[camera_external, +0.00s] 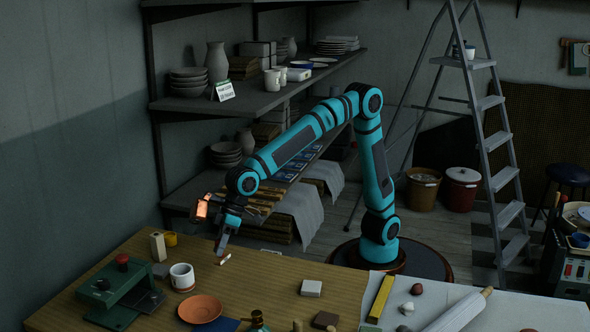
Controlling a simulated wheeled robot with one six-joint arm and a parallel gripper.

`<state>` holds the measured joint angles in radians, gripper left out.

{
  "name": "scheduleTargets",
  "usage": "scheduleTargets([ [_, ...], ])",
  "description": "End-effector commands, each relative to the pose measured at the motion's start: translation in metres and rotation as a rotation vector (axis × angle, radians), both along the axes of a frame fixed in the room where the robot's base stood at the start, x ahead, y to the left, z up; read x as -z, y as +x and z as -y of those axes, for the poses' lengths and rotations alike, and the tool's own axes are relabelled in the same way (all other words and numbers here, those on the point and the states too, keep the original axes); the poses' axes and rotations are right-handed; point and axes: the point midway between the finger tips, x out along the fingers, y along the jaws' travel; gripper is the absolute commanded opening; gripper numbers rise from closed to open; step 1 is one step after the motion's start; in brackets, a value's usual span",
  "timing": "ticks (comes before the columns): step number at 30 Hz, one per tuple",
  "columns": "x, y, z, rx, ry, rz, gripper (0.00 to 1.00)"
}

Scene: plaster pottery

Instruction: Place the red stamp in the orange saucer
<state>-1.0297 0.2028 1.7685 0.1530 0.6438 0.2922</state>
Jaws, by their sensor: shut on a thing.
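The orange saucer (200,309) lies on the wooden table near the front left, and it looks empty. My gripper (221,251) points down over the table, behind and to the right of the saucer. It is shut on a small pale and reddish piece (225,260), which appears to be the red stamp. The piece is at the fingertips, tilted, low over or touching the tabletop; I cannot tell which. Its detail is too small to make out.
A white mug (182,277) stands behind the saucer. A green press with a red knob (122,287) stands to the left. A pale block (311,288) lies to the right. Bare wood (255,285) lies between.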

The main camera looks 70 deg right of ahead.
Motion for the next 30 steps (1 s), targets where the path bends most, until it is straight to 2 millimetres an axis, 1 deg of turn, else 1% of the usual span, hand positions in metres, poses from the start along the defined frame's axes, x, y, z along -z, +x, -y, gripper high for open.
scheduleTargets([
  [1,-0.004,0.0,-0.021,-0.013,0.0,0.004,0.04],
  [3,-0.011,0.0,-0.046,-0.029,-0.001,0.01,0.04],
  [9,-0.027,-0.005,-0.113,-0.067,-0.005,0.026,0.04],
  [12,-0.033,-0.009,-0.139,-0.081,-0.006,0.032,0.04],
  [15,-0.037,-0.012,-0.158,-0.091,-0.005,0.038,0.04],
  [19,-0.039,-0.015,-0.17,-0.099,-0.007,0.042,0.04],
  [21,-0.035,-0.016,-0.173,-0.099,-0.009,0.042,0.04],
  [23,-0.028,-0.016,-0.174,-0.1,-0.009,0.043,0.04],
  [27,-0.003,-0.016,-0.174,-0.1,-0.009,0.041,0.04],
  [30,0.011,-0.016,-0.174,-0.099,-0.009,0.042,0.04],
])
